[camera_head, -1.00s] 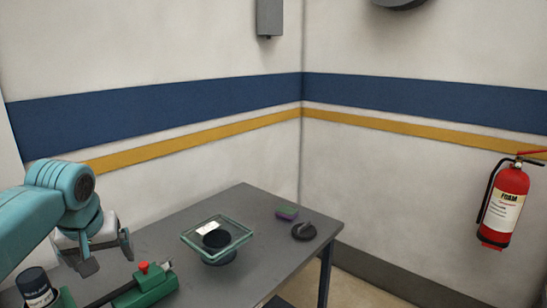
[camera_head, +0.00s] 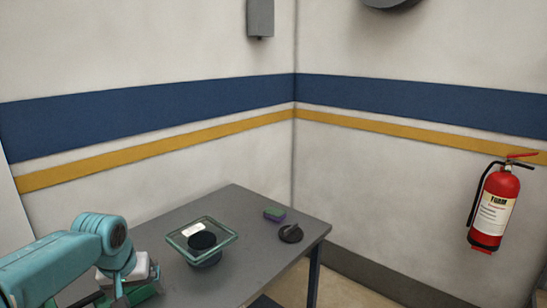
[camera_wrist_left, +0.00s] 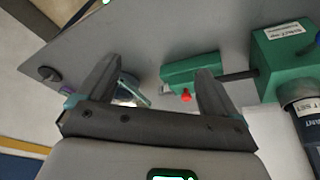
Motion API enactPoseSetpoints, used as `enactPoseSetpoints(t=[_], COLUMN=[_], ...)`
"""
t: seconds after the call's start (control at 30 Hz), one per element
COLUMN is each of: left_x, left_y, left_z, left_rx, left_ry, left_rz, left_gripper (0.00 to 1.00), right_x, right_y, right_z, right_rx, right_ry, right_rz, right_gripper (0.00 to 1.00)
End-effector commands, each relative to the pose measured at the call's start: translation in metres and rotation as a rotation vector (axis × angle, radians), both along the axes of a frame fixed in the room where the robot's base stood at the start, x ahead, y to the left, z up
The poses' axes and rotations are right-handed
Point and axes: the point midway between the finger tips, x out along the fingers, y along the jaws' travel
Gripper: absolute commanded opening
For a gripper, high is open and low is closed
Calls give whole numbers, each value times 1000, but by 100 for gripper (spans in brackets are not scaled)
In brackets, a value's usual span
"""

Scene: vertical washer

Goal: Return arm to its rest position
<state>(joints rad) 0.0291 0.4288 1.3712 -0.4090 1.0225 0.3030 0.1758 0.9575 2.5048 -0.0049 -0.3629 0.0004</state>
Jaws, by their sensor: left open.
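My left arm is teal and enters the head view at the lower left. My left gripper is low over the near left part of the grey table (camera_head: 255,205), with its fingers mostly hidden by the arm in the head view. In the left wrist view, the gripper (camera_wrist_left: 162,65) has its two dark fingers spread wide with nothing held between them. A green device (camera_wrist_left: 192,70) with a red button lies beyond the fingers in that view. My right gripper is not in view.
A square glass dish (camera_head: 222,232) sits on a dark round base on the table. A fire extinguisher (camera_head: 494,208) hangs on the wall.

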Motion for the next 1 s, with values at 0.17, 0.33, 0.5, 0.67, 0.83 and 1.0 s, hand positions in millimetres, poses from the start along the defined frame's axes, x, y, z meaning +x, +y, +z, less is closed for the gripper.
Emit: enactPoseSetpoints(t=[0.17, 0.33, 0.5, 0.67, 0.83, 1.0], left_x=[-5, -46, -138, -228, -277, -283], left_y=[-37, -92, -145, -170, -176, -177], left_z=[-76, -180, -272, -310, -319, -320], left_rx=[-68, -185, -308, -357, -359, -356], left_ry=[49, 116, 190, 247, 273, 273], left_rz=[-85, -163, -173, -136, -110, -108], left_gripper=[93, 93, 93, 93, 93, 93], right_x=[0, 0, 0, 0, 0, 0], right_y=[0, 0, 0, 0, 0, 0], right_z=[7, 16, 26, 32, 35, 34], right_rx=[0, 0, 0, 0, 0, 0], right_ry=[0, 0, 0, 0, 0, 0], right_rz=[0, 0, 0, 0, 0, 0], right_gripper=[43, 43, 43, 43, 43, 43])
